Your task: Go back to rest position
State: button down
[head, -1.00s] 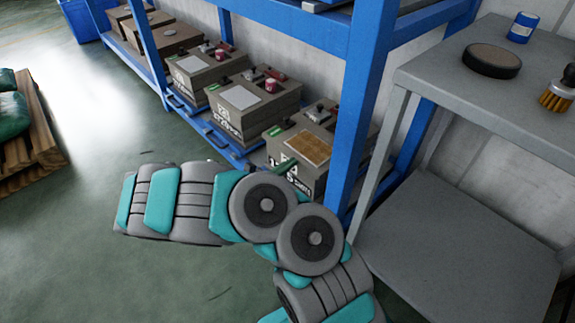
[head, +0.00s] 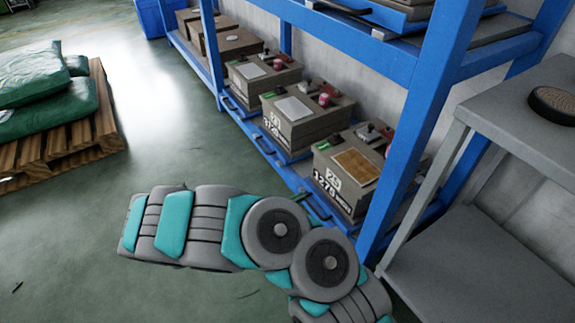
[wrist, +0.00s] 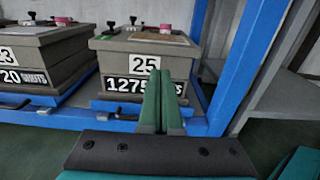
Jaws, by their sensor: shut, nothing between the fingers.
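My gripper (wrist: 162,100) shows in the wrist view as two green fingers pressed together, with nothing between them. It points toward a grey-brown box marked 25 and 1275 (wrist: 118,68) on the low blue shelf, and overlaps the box's lettering in the picture. I cannot tell the exact gap between them. In the head view my grey and teal arm is folded across the lower middle, and it hides most of the gripper. The same box (head: 335,188) stands just beyond the arm there.
Several similar boxes (head: 290,128) line the lower level of the blue rack (head: 415,125). A grey table (head: 510,115) with a dark round pad (head: 553,103) stands at right. A wooden pallet (head: 88,130) with green sacks (head: 45,110) is at left. Floor (head: 90,225) between is clear.

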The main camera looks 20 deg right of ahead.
jog(key=s+d+r+m+g+y+p, duration=0.1)
jog(key=s+d+r+m+g+y, duration=0.2)
jog(key=s+d+r+m+g, duration=0.35)
jog(key=s+d+r+m+g+y+p, duration=0.2)
jog(key=s+d+r+m+g+y, duration=0.15)
jog(key=s+r+m, duration=0.6)
jog(key=s+a+r+m+t+y+p, duration=0.1)
jog(key=s+a+r+m+y, duration=0.1)
jog(key=s+a+r+y, duration=0.2)
jog(key=s+a+r+m+t+y+p, duration=0.1)
jog(key=s+a+r+y, duration=0.4)
jog(key=s+a, duration=0.5)
jog(key=shift+s+a+m+t+y, duration=0.25)
jog(key=shift+m+t+y, duration=0.55)
jog(key=shift+m+y, duration=0.2)
jog(key=shift+r, duration=0.1)
